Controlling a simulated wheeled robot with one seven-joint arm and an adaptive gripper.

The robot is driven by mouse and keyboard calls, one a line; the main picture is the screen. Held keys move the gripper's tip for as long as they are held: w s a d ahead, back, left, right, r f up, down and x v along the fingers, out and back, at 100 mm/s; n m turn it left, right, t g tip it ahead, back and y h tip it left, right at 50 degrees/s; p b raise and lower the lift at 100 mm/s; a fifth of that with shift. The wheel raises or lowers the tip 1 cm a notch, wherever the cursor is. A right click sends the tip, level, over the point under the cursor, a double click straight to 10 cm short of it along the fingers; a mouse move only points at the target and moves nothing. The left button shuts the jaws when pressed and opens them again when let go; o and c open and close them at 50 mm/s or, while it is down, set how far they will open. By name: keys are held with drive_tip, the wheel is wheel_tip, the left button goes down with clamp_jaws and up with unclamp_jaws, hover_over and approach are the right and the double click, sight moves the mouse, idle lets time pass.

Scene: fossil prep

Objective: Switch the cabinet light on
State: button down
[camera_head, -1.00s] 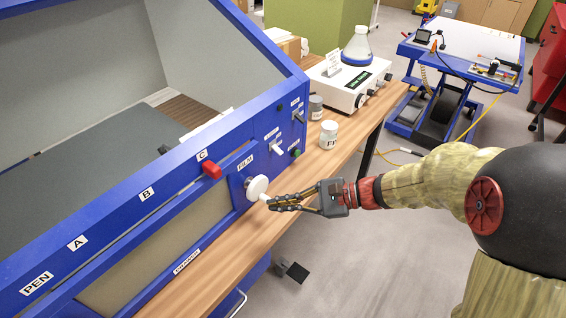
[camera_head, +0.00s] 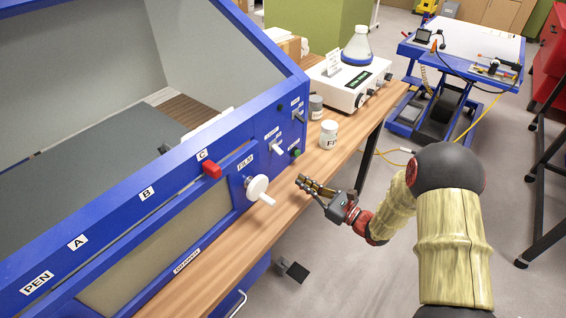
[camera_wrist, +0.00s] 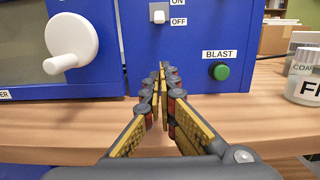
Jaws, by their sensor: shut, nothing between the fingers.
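The blue cabinet (camera_head: 225,140) fills the left of the head view. A white toggle switch (camera_head: 277,147) is on its right-hand front panel. In the wrist view the toggle (camera_wrist: 158,16) sits between ON above and OFF below, near the top edge; its lever appears low, toward OFF. The small label above it in the head view is too small to read. My gripper (camera_head: 302,181) is shut and empty, in front of the panel, below the switch and apart from it. In the wrist view its fingertips (camera_wrist: 160,68) come together below the switch.
A white crank wheel (camera_head: 257,187) sticks out left of my gripper. A green BLAST button (camera_wrist: 219,71) is right of the fingertips. A black lever (camera_head: 299,116), a red slider (camera_head: 212,170) and a white jar (camera_head: 329,134) are nearby. The wooden bench (camera_head: 225,235) front is clear.

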sight(272, 164)
drive_tip(key=b+x, duration=0.2)
drive_tip(key=x, duration=0.8)
drive_tip(key=shift+a+f, duration=0.1)
drive_tip(key=shift+a, duration=0.1)
drive_tip(key=r, duration=0.1)
drive_tip(key=d+r, duration=0.1)
drive_tip(key=s+r, duration=0.1)
drive_tip(key=shift+d+r+b, duration=0.1)
drive_tip(key=shift+d+b, duration=0.15)
drive_tip(key=shift+b, duration=0.1)
drive_tip(key=shift+r, duration=0.2)
drive_tip(key=shift+d+r, duration=0.1)
drive_tip(key=shift+r, duration=0.1)
